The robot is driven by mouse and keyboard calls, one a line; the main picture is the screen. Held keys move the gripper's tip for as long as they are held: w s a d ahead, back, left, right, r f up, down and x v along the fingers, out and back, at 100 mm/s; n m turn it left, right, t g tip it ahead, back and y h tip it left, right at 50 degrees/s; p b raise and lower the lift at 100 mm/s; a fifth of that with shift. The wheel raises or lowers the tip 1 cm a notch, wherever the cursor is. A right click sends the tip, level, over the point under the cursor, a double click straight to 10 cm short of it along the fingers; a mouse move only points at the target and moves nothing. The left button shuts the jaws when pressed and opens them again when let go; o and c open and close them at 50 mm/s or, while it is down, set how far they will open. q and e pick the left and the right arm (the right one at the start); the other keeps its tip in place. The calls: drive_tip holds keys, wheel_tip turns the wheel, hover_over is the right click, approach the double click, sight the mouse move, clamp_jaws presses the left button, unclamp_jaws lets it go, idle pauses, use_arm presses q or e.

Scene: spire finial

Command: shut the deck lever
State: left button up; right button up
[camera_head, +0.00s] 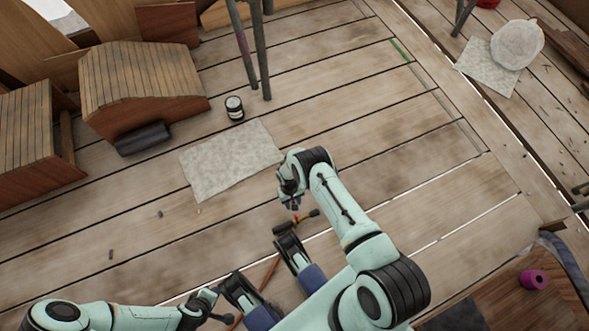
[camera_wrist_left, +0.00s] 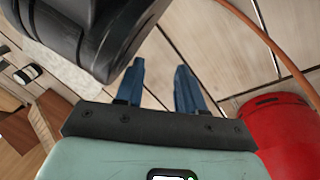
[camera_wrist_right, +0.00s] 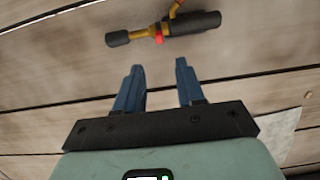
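A tool-like fitting lies on the planks in front of my right gripper (camera_wrist_right: 160,66), with black ends, a brass-coloured middle (camera_wrist_right: 142,36) and a small red part (camera_wrist_right: 159,40). It also shows in the head view (camera_head: 313,213). I cannot tell for sure whether this is the deck lever; no other lever is clear. My right gripper (camera_head: 294,204) is open and empty, just short of the fitting and not visibly touching it. My left gripper (camera_wrist_left: 160,66) is open and empty at the lower left of the head view (camera_head: 218,309), over bare planks.
An orange hose (camera_wrist_left: 270,45) runs across the planks beside a red container (camera_wrist_left: 278,130) in the left wrist view. A purple spool (camera_head: 533,279) sits right. Planks at centre right are clear.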

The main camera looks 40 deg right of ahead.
use_arm(q)
drive_tip(key=shift+w+r, duration=0.3)
drive_tip(key=shift+w, duration=0.1)
use_arm(e)
drive_tip(key=shift+w+r, duration=0.1)
drive_tip(key=shift+r, duration=0.5)
